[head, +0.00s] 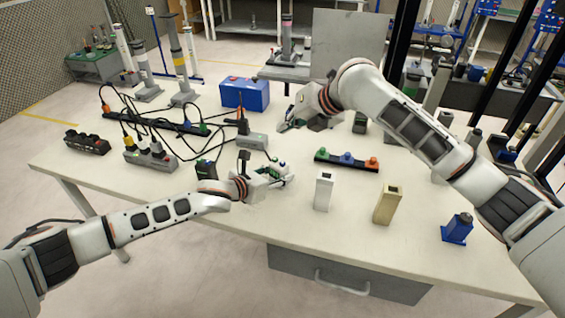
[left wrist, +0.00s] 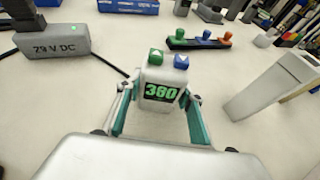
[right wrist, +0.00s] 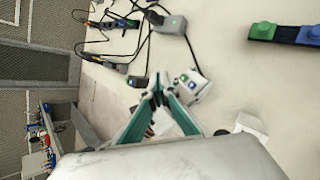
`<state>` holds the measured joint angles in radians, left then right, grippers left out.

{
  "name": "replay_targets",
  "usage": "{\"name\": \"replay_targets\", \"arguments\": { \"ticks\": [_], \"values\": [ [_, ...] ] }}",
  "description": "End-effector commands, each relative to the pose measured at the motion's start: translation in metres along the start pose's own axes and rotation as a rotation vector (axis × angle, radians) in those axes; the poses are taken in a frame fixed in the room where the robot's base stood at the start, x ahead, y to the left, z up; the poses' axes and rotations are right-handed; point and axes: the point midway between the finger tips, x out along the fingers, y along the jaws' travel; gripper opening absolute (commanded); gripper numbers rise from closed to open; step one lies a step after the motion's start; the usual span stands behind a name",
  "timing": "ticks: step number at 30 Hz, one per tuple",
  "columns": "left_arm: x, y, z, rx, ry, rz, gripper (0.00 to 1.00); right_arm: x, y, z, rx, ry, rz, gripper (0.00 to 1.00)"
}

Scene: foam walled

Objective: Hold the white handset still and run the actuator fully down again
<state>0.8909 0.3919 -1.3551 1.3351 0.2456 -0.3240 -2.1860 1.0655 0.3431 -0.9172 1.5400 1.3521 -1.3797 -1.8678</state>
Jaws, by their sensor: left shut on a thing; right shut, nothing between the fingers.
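The white handset (left wrist: 157,72) has a green up-arrow button and a blue down-arrow button on top, and its green display reads 380. It stands on the table (head: 130,195) near the middle of the head view (head: 288,170). My left gripper (head: 277,176) is shut on it, with a finger on each side in the left wrist view (left wrist: 157,103). My right gripper (head: 287,124) is shut and empty, behind the handset in the head view. In the right wrist view, its closed tips (right wrist: 160,88) are just left of the handset (right wrist: 194,84). I cannot tell which column is the actuator.
A grey supply box (left wrist: 55,42) with a green light and cables stands near the handset.

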Motion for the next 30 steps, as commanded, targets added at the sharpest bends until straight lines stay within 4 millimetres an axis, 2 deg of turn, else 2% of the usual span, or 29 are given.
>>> {"name": "replay_targets", "arguments": {
  "ticks": [8,21,30],
  "values": [
    [0.000,0.000,-0.001,0.000,0.001,0.000,0.13,0.005,-0.003,-0.004,0.000,0.003,0.000,0.00],
    [0.000,0.000,-0.001,0.000,0.001,0.000,0.13,0.043,-0.031,-0.032,0.000,0.004,-0.001,0.00],
    [0.000,0.000,-0.001,0.000,0.001,0.000,0.13,0.059,-0.043,-0.043,-0.002,0.002,-0.001,0.00]
  ]
}}
